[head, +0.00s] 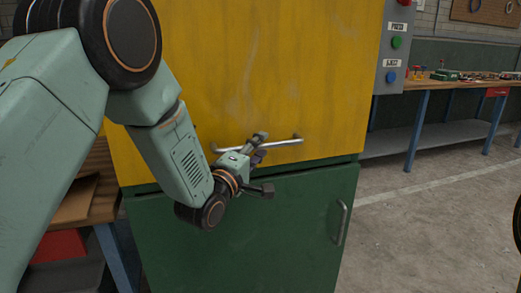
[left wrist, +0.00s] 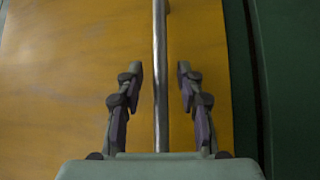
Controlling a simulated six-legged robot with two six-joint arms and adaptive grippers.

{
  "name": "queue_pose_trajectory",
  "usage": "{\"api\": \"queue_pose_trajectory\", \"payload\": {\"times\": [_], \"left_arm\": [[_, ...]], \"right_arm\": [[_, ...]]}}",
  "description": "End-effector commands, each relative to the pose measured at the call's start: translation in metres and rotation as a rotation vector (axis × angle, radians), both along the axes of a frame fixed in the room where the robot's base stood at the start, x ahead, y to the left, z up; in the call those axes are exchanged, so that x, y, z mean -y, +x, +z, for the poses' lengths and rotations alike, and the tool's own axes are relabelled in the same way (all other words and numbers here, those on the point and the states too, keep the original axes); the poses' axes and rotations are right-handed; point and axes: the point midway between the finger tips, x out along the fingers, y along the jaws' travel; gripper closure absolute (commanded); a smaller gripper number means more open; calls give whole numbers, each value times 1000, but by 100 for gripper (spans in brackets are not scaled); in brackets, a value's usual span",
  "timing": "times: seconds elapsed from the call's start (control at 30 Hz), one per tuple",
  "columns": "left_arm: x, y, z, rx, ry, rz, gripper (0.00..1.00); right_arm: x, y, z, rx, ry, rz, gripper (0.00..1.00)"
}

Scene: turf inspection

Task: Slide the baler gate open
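The yellow baler gate (head: 275,75) stands upright in front of me, closed down to the top of the green lower section (head: 275,220). A metal bar handle (head: 287,143) runs across the gate near its bottom edge. My left gripper (head: 260,147) is at the middle of this handle. In the left wrist view the gripper (left wrist: 159,75) is open, with the bar (left wrist: 159,40) running between its two fingers. A gap shows on both sides of the bar, so neither finger appears to touch it. My right gripper is out of view.
The green lower section has its own upright handle (head: 341,222) at right. A grey control panel (head: 394,48) with a green and a blue button is right of the gate. A blue-legged workbench (head: 411,140) stands farther right. The floor (head: 420,240) there is clear.

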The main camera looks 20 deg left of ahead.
Motion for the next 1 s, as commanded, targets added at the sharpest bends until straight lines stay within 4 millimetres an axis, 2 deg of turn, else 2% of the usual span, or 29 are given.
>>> {"api": "queue_pose_trajectory", "payload": {"times": [0.13, 0.4, 0.83, 1.0], "left_arm": [[3, 9, 1, 0, 0, -1, 63], [3, 9, 1, -1, 0, -1, 63], [3, 9, 1, -1, 1, -1, 100], [3, 9, 1, -1, 1, -1, 100]], "right_arm": [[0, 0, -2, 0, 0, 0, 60], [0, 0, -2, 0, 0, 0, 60], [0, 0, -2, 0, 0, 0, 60], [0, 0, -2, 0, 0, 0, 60]]}}
